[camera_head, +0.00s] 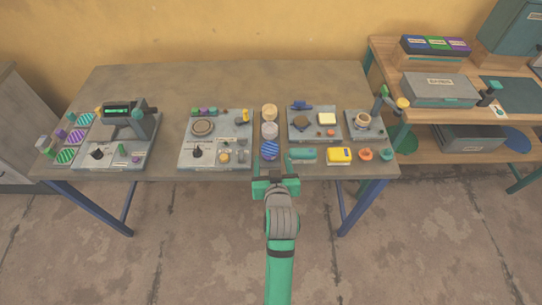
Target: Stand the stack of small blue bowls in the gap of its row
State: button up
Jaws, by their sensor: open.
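My gripper (275,181) is open, with its two green fingers apart, at the front edge of the table. Just beyond it is a blue striped round item (270,150), which may be the stack of small blue bowls; it is too small to tell. It is nearest to me in a short row with a pale grey round item (269,130) and a tan round item (269,112) behind it. I cannot make out the gap in this row. Nothing shows between my fingers.
Left of the row is a grey board (186,154) with a round plate and knobs. Right of it are another board (315,135), a teal block (302,154) and a yellow block (340,155). A press device (125,115) stands at the left. Bare tabletop (165,90) lies at the back.

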jog(key=s+f+h, duration=0.1)
jog(key=s+f, duration=0.3)
jog(key=s, duration=0.4)
jog(key=s+f, duration=0.3)
jog(key=s, duration=0.6)
jog(key=s+r+t, duration=0.1)
jog(key=s+r, duration=0.1)
jog(key=s, duration=0.8)
jog(key=s+r, duration=0.3)
jog(key=s, duration=0.7)
jog(key=shift+s+a+m+t, duration=0.2)
jog(key=shift+a+m+t, duration=0.2)
